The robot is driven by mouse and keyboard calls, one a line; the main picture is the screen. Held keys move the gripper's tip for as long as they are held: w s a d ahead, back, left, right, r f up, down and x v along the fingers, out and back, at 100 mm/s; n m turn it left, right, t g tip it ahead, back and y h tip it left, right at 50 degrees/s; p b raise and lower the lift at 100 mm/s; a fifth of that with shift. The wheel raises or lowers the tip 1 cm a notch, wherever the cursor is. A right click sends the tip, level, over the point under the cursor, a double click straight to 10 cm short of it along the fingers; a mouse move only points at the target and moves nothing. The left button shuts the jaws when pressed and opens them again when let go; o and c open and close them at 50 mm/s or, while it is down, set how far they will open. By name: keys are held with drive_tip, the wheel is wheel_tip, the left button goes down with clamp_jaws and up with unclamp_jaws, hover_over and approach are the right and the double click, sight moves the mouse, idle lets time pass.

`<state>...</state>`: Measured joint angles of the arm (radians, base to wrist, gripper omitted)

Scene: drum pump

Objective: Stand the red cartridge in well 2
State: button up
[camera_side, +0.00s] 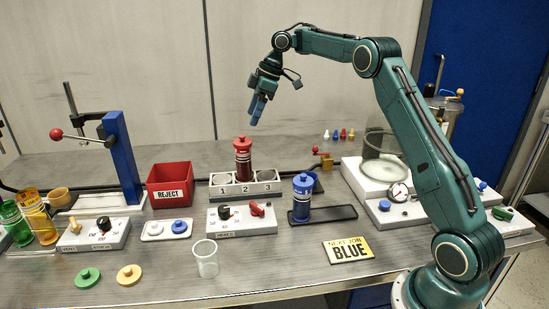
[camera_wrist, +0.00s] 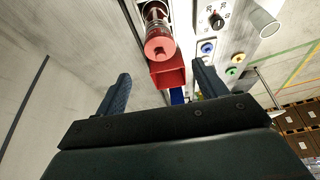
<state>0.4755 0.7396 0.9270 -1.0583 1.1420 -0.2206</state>
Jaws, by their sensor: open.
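The red cartridge (camera_side: 243,160) stands upright in the middle well, marked 2, of the grey rack (camera_side: 259,188) in the side view. Wells 1 and 3 look empty. In the wrist view the red cartridge (camera_wrist: 159,42) shows beyond the fingertips, its round red cap facing the camera. My gripper (camera_side: 257,110) is open and empty, apart from the cartridge, above it and slightly to its right. Its two fingers (camera_wrist: 160,80) are spread wide in the wrist view with nothing held between them.
A red REJECT bin (camera_side: 170,187) stands left of the rack. A blue cartridge (camera_side: 302,198) stands on a black tray (camera_side: 338,213) to the right. A control box (camera_side: 242,219), a clear cup (camera_side: 206,259) and a yellow "NEXT JOB BLUE" sign (camera_side: 348,250) are in front.

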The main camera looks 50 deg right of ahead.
idle(0.4)
drive_tip(key=s+a+r+m+t+h, duration=0.1)
drive_tip(key=s+a+r+m, duration=0.1)
drive_tip(key=s+a+r, duration=0.45)
drive_tip(key=s+a+r+m, duration=0.2)
drive_tip(key=s+a+r, duration=0.2)
drive_tip(key=s+a, duration=0.4)
drive_tip(key=s+f+m+h, duration=0.1)
drive_tip(key=s+f, duration=0.3)
drive_tip(key=s, duration=0.8)
drive_tip(key=s+f+m+t+h, duration=0.1)
drive_tip(key=s+f+m, duration=0.3)
drive_tip(key=s, duration=0.8)
drive_tip(key=shift+s+a+f, duration=0.3)
drive_tip(key=shift+a+f, duration=0.05)
drive_tip(key=shift+f, duration=0.1)
